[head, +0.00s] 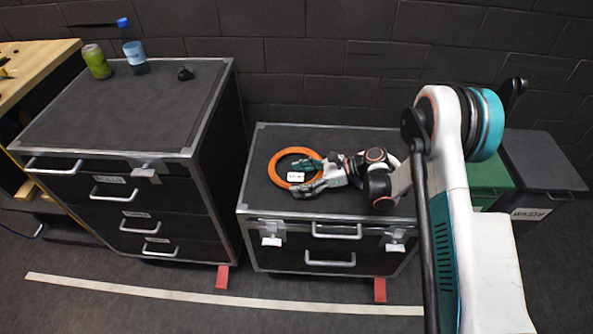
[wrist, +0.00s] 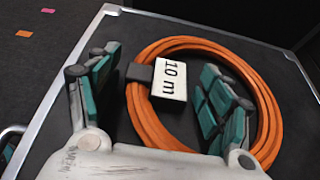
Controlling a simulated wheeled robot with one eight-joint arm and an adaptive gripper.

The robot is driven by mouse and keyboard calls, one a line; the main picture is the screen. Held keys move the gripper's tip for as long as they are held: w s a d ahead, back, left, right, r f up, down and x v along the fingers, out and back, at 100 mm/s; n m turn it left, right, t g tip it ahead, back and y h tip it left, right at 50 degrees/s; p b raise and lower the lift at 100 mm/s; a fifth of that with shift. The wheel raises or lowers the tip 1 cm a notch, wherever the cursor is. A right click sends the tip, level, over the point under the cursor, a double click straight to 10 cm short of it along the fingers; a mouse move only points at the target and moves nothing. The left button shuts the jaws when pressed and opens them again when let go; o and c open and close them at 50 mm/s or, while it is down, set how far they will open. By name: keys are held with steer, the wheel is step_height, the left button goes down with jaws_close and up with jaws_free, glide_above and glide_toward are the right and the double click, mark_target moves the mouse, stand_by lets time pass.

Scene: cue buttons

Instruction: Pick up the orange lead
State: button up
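The orange lead (head: 275,164) lies coiled in a ring on top of the low black case (head: 262,204) in the head view. In the wrist view the orange lead (wrist: 268,108) carries a white tag (wrist: 169,79) reading "10 m". My gripper (head: 315,174) is at the right part of the coil. In the wrist view my gripper (wrist: 160,85) is open, its teal-padded fingers apart. The left finger is outside the coil and the right finger is over the inside of the ring, with the tagged side of the coil between them. I see no grip on it.
A taller black drawer cabinet (head: 100,120) stands left, with a green can (head: 96,62), a blue-capped bottle (head: 134,55) and a small dark object (head: 185,73) on top. A green bin (head: 488,180) and a grey waste bin (head: 545,165) stand right.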

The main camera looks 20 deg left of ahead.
steer(key=c, duration=1.3)
steer(key=shift+r, duration=0.2)
step_height(320, 180, up, 20)
steer(key=p, duration=0.7)
steer(key=shift+f, duration=0.15)
